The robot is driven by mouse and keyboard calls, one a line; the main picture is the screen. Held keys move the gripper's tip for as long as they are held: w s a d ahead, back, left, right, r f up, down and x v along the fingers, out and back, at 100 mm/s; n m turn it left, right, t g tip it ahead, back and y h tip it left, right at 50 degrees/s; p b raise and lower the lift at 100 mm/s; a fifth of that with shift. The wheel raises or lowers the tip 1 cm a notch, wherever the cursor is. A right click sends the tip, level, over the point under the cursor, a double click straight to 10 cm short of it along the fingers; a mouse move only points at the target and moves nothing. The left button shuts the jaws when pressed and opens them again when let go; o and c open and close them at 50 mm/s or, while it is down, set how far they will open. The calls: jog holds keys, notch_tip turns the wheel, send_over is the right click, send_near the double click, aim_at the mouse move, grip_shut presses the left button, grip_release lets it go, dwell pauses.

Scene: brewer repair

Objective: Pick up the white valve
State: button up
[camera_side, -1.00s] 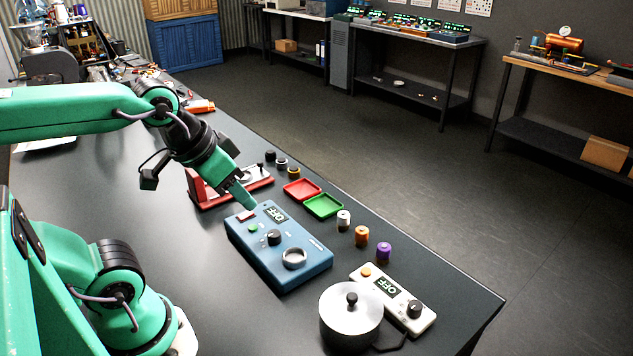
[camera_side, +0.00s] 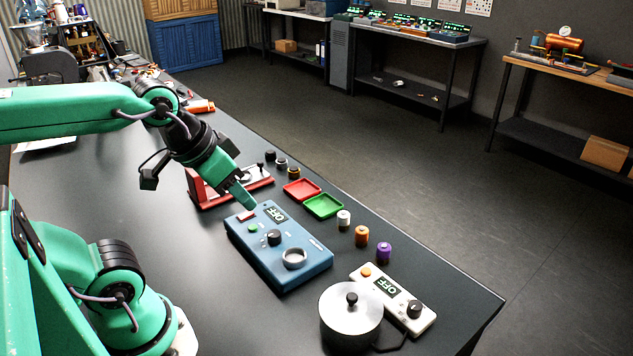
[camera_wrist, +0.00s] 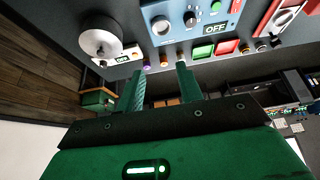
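The white valve (camera_side: 344,218) is a small white cylinder with a dark base. It stands upright on the black bench, in a row with an orange valve (camera_side: 361,236) and a purple valve (camera_side: 383,252). In the wrist view the white valve (camera_wrist: 180,54) shows just beyond the right fingertip, small in the picture. My gripper (camera_side: 246,203) hangs tilted above the far end of the blue control box, well to the left of the white valve. In the wrist view my gripper (camera_wrist: 161,69) has its two fingers apart with nothing between them.
The blue box (camera_side: 290,262) lies below my gripper. Red (camera_side: 301,187) and green (camera_side: 326,204) trays are between it and the bench edge. A metal pot (camera_side: 350,325) and a white control panel (camera_side: 410,312) stand at the front right. A red stand (camera_side: 205,196) is behind.

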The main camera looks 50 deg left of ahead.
jog(key=o, duration=0.4)
jog(key=shift+w, duration=0.1)
jog(key=m+g, duration=0.6)
jog(key=m, duration=0.1)
send_over(345, 215)
notch_tip(345, 215, down, 15)
jog(key=shift+d+f, duration=0.1)
jog(key=shift+f, duration=0.35)
